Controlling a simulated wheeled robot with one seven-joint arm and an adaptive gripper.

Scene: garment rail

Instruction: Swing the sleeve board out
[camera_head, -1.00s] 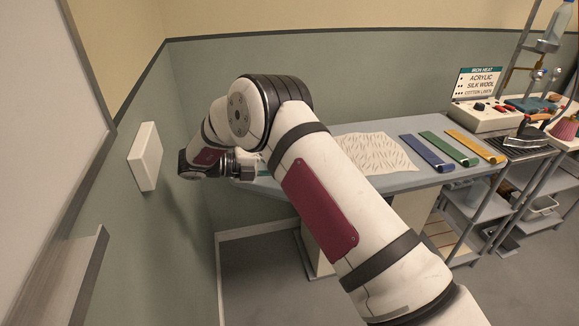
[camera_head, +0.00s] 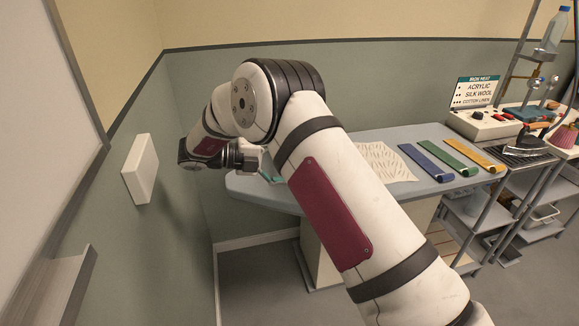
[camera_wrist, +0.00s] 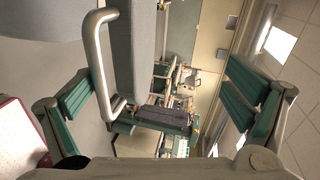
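In the wrist view a long grey padded board (camera_wrist: 139,50), which looks like the sleeve board, runs down from the top edge. A bent metal handle (camera_wrist: 98,62) stands at its left side. My gripper (camera_wrist: 165,92) is open, with green-padded fingers wide apart. The handle lies between the fingers, close to the left one; I cannot tell whether they touch. In the head view my gripper (camera_head: 262,168) is small and partly hidden behind my arm, by the table's left end. The sleeve board cannot be made out in the head view.
A grey-topped table (camera_head: 405,196) holds a patterned cloth (camera_head: 385,160) and blue (camera_head: 424,160), green (camera_head: 461,157) and yellow (camera_head: 480,157) strips. A control box (camera_head: 482,124) and shelving stand at right. A white panel (camera_head: 140,168) juts from the left wall.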

